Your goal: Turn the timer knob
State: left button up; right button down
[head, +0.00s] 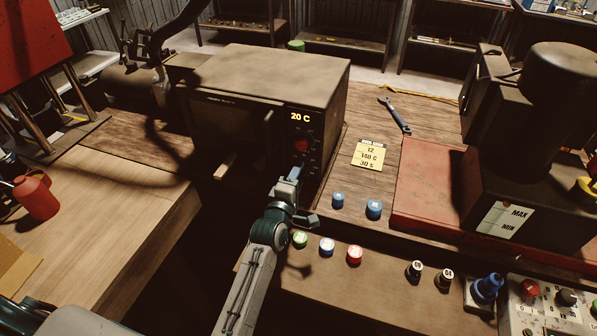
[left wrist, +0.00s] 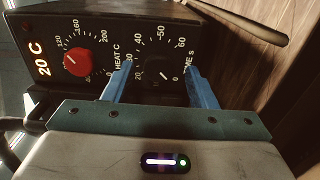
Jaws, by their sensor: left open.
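The timer knob (left wrist: 160,84) is a dark dial on the oven's control panel, with a scale from 0 to 60 marked as time in seconds. Its exact pointer setting is hard to read. My left gripper (left wrist: 158,70) is open, its two blue fingers on either side of the timer dial in the left wrist view. I cannot tell whether they touch it. In the head view my left gripper (head: 291,183) is at the lower front of the panel and hides the timer knob. My right gripper is not in view.
The red heat knob (left wrist: 77,63) sits beside the timer, and the display (head: 300,117) reads 20 C. A yellow note (head: 370,155) reads 12, 140 C, 30 s. Several coloured caps, a wrench (head: 395,115) and a dark machine (head: 530,150) stand to the right.

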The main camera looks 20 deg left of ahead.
pick_arm(q)
jog(key=shift+w+r, duration=0.1)
jog(key=shift+w, duration=0.2)
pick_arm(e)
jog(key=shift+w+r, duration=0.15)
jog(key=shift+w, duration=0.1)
pick_arm(q)
jog(key=shift+c, duration=0.4)
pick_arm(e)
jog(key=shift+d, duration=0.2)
pick_arm(q)
jog(key=c, duration=0.9)
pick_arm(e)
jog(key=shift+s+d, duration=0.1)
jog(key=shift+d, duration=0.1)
